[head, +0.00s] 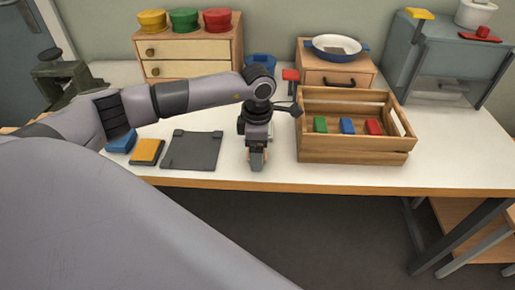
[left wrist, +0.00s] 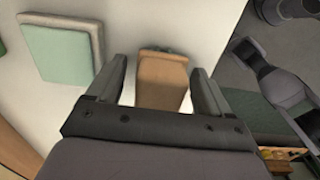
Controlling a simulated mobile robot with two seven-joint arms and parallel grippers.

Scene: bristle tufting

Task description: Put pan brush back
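My left gripper (head: 257,160) points down over the table's front part, between a dark flat plate and a wooden crate. In the left wrist view its two fingers (left wrist: 160,85) stand on either side of a brown block (left wrist: 162,80) with a greenish far edge, probably the brush. Light table shows between the left finger and the block, so the fingers look open around it and not closed on it. In the head view the block is mostly hidden by the fingers.
The crate (head: 350,155) holds green, blue and red blocks. The dark plate (head: 192,150) lies left, beside a yellow-topped block (head: 147,151) and a blue one (head: 121,140). A pan (head: 336,48) sits on a small drawer unit (head: 338,78). A green pad (left wrist: 58,52) shows in the wrist view.

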